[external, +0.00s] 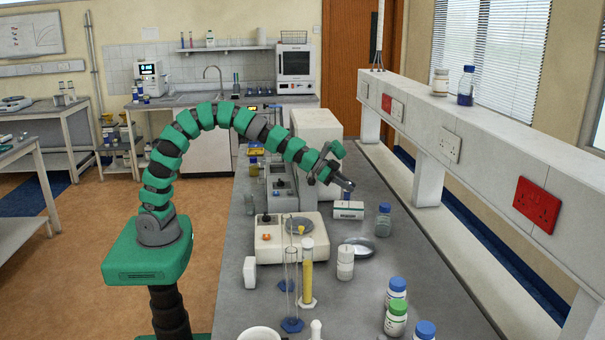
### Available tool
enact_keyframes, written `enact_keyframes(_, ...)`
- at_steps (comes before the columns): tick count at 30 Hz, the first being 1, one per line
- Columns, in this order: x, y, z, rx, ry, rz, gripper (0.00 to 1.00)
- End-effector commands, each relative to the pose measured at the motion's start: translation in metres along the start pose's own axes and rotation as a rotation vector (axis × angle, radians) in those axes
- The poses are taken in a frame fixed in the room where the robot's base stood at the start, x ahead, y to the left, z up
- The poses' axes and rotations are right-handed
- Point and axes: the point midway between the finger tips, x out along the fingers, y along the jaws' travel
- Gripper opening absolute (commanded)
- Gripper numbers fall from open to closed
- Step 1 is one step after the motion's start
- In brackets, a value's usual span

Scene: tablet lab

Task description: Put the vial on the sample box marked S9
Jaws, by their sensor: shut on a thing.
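My gripper (346,187) is at the end of the green arm, above the bench right of its middle. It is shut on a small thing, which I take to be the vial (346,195). The vial is tiny and partly hidden by the fingers. A white box with a dark printed label (348,210) lies on the bench directly below the gripper. Its marking is too small to read, so I cannot tell whether it is S9. I cannot tell whether the vial touches the box top.
A blue-capped jar (383,221) stands right of the box. A metal dish (357,247) and a white bottle (345,263) are nearer. A balance (285,240) and tall glass cylinders (307,272) stand left. The raised white shelf (480,150) borders the bench on the right.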

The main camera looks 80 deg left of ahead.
Motion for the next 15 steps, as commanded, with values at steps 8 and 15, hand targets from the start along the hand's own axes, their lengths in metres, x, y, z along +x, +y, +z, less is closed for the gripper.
enact_keyframes(8,-0.025,-0.010,0.012,-0.052,0.000,-0.097,0.04)
enact_keyframes(15,-0.037,-0.038,0.011,-0.126,-0.002,-0.234,0.04)
